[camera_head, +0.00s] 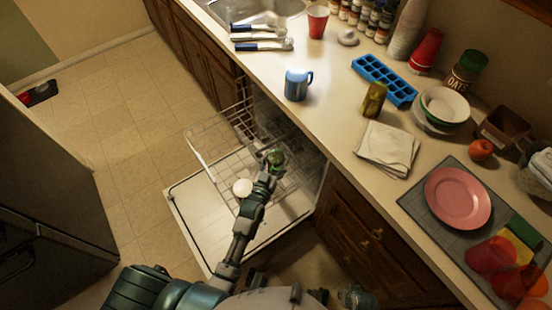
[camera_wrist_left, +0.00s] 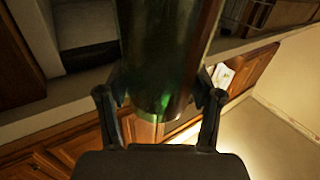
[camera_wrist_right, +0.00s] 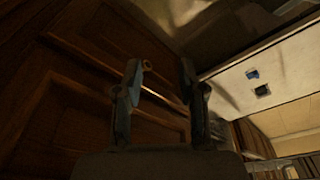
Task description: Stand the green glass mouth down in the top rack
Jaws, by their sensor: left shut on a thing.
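The green glass (camera_head: 277,158) is in my left gripper (camera_head: 270,168), above the open dishwasher. In the left wrist view the green glass (camera_wrist_left: 165,60) fills the space between the two fingers (camera_wrist_left: 160,95), which touch its sides. Which end is its mouth I cannot tell. The wire top rack (camera_head: 208,150) is pulled out around and left of my left forearm, partly hidden by it. My right gripper (camera_head: 357,298) is low by the cabinet front. Its fingers (camera_wrist_right: 160,80) are apart and empty in the right wrist view.
The dishwasher door (camera_head: 190,207) lies open, with a white round item (camera_head: 242,187) above it. The counter at right bears a blue mug (camera_head: 297,85), an olive-coloured container (camera_head: 374,98), a blue ice tray (camera_head: 385,78), a folded cloth (camera_head: 387,148) and a pink plate (camera_head: 458,196).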

